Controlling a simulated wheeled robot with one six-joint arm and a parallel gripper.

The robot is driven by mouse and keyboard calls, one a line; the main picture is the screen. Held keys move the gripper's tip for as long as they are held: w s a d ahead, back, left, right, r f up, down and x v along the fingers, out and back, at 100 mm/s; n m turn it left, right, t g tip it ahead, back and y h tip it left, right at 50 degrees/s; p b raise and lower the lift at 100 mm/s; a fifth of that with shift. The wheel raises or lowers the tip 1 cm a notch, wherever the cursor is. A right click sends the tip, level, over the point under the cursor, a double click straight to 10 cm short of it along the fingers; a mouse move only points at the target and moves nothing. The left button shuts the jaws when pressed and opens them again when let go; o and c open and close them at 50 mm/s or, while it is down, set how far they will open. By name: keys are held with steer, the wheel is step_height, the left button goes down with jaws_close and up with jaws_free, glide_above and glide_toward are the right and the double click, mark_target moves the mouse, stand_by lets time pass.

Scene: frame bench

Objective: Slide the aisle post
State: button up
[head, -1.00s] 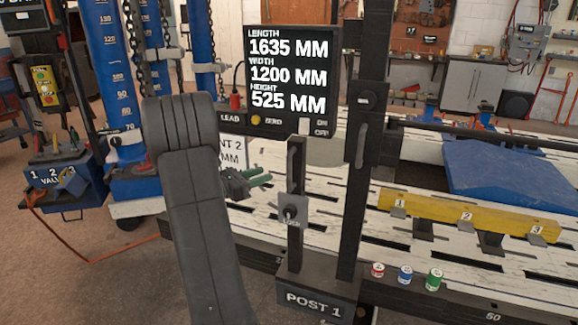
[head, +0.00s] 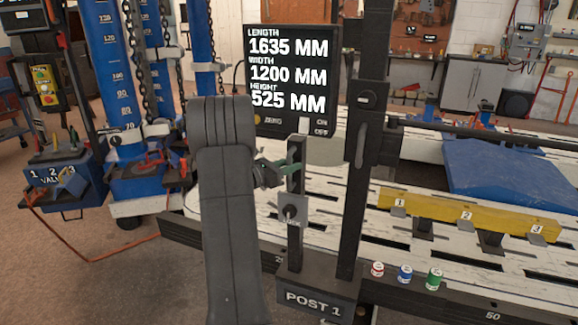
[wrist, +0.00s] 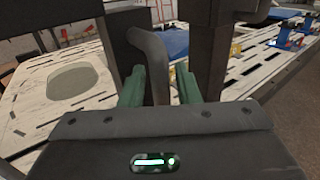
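The aisle post (head: 352,225) is a dark upright on a base labelled POST 1 (head: 313,300), at the near edge of the bench. A slim grey handle bar (head: 295,235) rises from that base, left of the upright. A lock plate with a black knob (head: 290,212) sits on the bar. My gripper (head: 285,167) is at the bar's upper part, partly hidden by my arm. In the wrist view, the green fingers of my gripper (wrist: 160,88) are apart, with a bent grey bar (wrist: 153,62) between them. Gaps show on both sides of it.
A screen (head: 290,80) stands behind the bar. Red, blue and green cans (head: 405,274) stand on the bench edge, right of the post. A yellow beam (head: 470,217) lies beyond. Blue towers with chains (head: 112,70) and a valve box (head: 62,180) stand at left.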

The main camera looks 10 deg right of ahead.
jaws_close()
